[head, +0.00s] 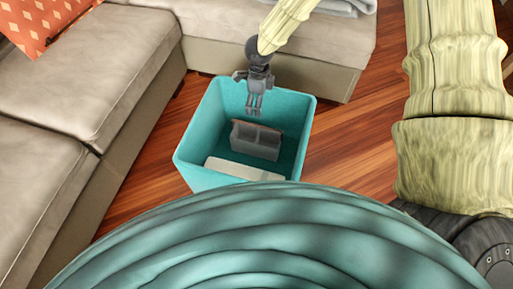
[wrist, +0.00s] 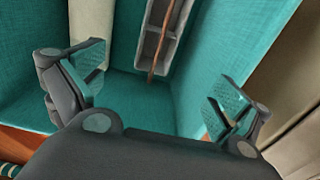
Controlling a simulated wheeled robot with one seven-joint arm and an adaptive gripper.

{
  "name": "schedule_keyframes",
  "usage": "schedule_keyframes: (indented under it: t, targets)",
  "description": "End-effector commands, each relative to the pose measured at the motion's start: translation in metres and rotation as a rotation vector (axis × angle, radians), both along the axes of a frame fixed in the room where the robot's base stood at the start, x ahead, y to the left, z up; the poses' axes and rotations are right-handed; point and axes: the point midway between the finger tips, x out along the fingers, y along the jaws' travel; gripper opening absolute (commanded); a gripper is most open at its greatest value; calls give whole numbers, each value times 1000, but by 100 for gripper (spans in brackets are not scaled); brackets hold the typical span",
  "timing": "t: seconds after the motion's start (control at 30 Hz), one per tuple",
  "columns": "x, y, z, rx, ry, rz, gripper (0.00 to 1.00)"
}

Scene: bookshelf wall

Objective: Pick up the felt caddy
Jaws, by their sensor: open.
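The felt caddy (head: 256,141) is a small grey box with compartments and a brown handle. It sits inside a teal fabric bin, toward the bin's right side. In the wrist view the caddy (wrist: 166,35) shows at the top centre, with its brown handle running along its middle. My gripper (head: 254,108) is over the bin's far part in the head view. Its fingers (wrist: 158,98) are spread wide and empty in the wrist view. The caddy lies beyond the fingertips, apart from them. The caddy's underside is hidden.
The teal bin (head: 305,112) has high walls around the caddy. A cream object (head: 243,171) lies in the bin's near part, beside the caddy. A beige sofa (head: 100,72) bounds the left and back. Wooden floor (head: 352,150) is clear to the right.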

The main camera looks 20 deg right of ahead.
Motion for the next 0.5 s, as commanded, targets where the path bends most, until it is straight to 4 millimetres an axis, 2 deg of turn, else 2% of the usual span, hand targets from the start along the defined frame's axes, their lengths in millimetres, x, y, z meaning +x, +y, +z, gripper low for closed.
schedule_keyframes:
  t: [0.03,0.2,0.4,0.5]
  targets:
    - [0,0,-24,0,0,0,100]
    - [0,0,-62,0,0,0,100]
    - [0,-1,-96,0,0,-2,100]
    - [0,-1,-106,0,-1,-2,100]
